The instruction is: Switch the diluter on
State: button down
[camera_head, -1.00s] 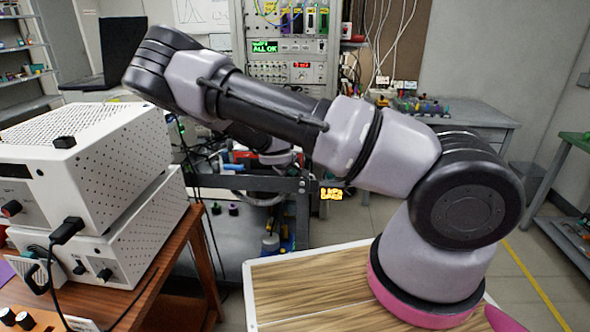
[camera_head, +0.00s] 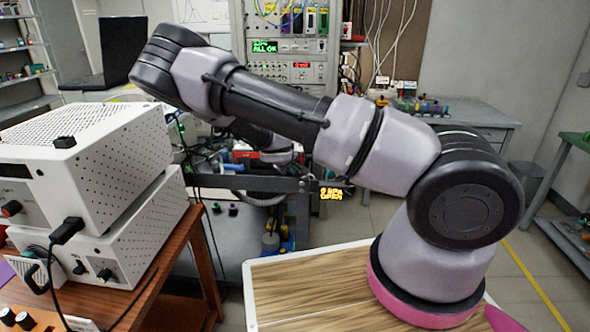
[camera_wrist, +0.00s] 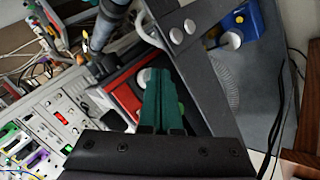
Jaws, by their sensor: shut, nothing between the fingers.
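No label naming the diluter is legible. In the wrist view, my gripper (camera_wrist: 160,75) has green fingers shut together, with nothing between them. Its tips lie over a red-edged panel (camera_wrist: 125,88) on a grey device. A pale round knob or button (camera_wrist: 146,77) shows just left of the tips, and a bit of green shows to the right of the fingers. The fingers hide part of the panel, and I cannot tell whether they touch it. In the head view my arm hides most of the gripper.
Two stacked white perforated boxes (camera_head: 125,165) with knobs stand on a wooden table at left. A small yellow-lit display (camera_head: 334,195) sits on a dark bar below my arm. A rack of instruments (camera_head: 290,70) stands behind. A blue object (camera_wrist: 238,25) lies beyond the dark bar.

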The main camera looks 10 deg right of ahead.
jog(key=shift+w+d, duration=0.2)
jog(key=shift+w, duration=0.4)
dwell(0.5)
dwell(0.3)
jog(key=shift+s+a, duration=0.2)
jog(key=shift+s, duration=0.4)
jog(key=shift+s+a, duration=0.2)
jog(key=shift+s, duration=0.4)
jog(key=shift+s+a, duration=0.25)
jog(key=shift+s, duration=0.55)
jog(key=shift+s+a, duration=0.25)
jog(key=shift+s, duration=0.55)
jog(key=shift+s+a, duration=0.25)
jog(key=shift+s, duration=0.55)
